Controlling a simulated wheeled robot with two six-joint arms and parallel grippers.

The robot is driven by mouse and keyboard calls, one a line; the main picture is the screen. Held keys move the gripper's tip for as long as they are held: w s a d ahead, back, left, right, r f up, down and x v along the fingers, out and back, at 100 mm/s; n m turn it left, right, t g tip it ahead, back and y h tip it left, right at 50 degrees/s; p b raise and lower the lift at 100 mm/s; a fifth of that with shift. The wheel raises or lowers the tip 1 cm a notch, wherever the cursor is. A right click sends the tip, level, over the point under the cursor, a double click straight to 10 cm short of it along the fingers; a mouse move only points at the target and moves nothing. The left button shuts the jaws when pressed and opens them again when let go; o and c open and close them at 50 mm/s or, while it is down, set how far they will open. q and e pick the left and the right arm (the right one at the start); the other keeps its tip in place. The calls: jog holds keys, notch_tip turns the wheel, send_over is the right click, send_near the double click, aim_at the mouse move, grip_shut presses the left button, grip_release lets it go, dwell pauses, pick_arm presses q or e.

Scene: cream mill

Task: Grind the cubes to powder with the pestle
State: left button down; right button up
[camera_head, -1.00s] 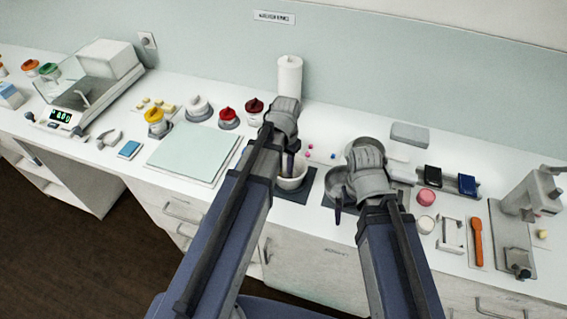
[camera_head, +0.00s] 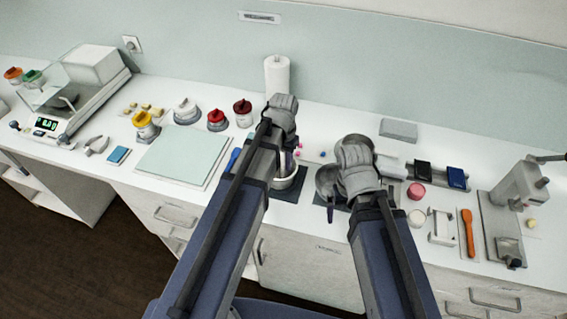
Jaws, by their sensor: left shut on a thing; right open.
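The white mortar (camera_head: 291,182) stands on a dark mat, partly hidden behind my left arm. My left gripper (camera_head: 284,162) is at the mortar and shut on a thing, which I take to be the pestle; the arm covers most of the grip. Small pink and blue cubes (camera_head: 323,153) lie on the counter just right of and behind the mortar. The mortar's inside is too hidden to tell what lies in it. My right gripper (camera_head: 350,176) is open, above or beside the grey metal bowls (camera_head: 326,180); its fingertips are mostly hidden.
A paper roll (camera_head: 277,76) stands behind my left gripper. Red and yellow-lidded jars, a pale green mat (camera_head: 182,155) and a balance (camera_head: 45,124) are left. A pink jar (camera_head: 415,191), an orange spatula (camera_head: 467,232) and a press (camera_head: 515,205) are right.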

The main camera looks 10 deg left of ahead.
pick_arm(q)
jog(key=shift+w+a, duration=0.9)
jog(key=shift+a, duration=0.05)
jog(key=shift+s+a+f, duration=0.1)
jog(key=shift+s+a, duration=0.5)
jog(key=shift+s, duration=0.25)
jog(key=shift+s+a, duration=0.3)
jog(key=shift+s, duration=0.5)
jog(key=shift+s, duration=0.1)
